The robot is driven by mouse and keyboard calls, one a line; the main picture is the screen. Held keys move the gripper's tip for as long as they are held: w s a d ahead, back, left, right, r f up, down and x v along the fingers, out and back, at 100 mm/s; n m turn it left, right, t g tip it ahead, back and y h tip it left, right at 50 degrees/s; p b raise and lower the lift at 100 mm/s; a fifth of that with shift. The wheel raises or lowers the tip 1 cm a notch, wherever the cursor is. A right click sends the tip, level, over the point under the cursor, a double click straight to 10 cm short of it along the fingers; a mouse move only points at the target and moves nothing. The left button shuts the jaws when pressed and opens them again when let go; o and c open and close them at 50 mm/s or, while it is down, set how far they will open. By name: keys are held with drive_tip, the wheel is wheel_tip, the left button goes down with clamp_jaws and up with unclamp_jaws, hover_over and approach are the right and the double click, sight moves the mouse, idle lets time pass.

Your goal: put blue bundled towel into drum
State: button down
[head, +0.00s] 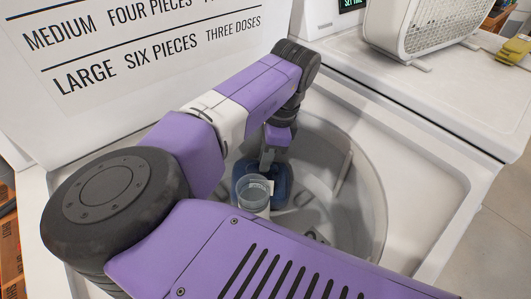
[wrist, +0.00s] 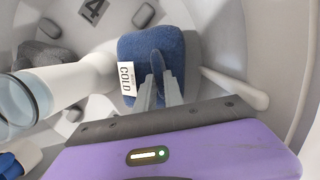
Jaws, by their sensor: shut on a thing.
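The blue bundled towel (head: 283,180) is inside the pale grey drum (head: 345,240) of an open top-loading washer. It also shows in the wrist view as a blue pad (wrist: 136,48) with a white "COLD" tag (wrist: 127,79). My gripper (head: 268,160) points down into the drum and is shut on the towel; in the wrist view its fingers (wrist: 157,72) press into the towel's middle. The towel is beside the central post, near the drum's inner wall. Whether it touches the drum floor I cannot tell.
The central post (wrist: 80,82) has a clear cup-like top (head: 253,187). A dark grey bundle (wrist: 40,56) lies beyond the post. A blue and white thing (wrist: 14,163) shows at the lower left. The raised lid (head: 130,70) stands behind; a white fan-like box (head: 420,28) is on the neighbouring machine.

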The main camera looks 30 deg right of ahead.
drive_tip(key=shift+f, duration=0.2)
drive_tip(key=c, duration=1.4)
unclamp_jaws()
drive_tip(key=shift+o, duration=0.2)
drive_tip(key=w+a+p+v, duration=0.1)
drive_tip(key=a+p+v, duration=0.1)
drive_tip(key=p+v, duration=1)
drive_tip(key=a+r+p+v, duration=0.1)
drive_tip(key=a+p+v, duration=0.1)
drive_tip(key=p+v, duration=1)
drive_tip(key=shift+w+a+r+p, duration=0.25)
drive_tip(key=shift+w+r+p, duration=0.05)
drive_tip(key=shift+r, duration=0.4)
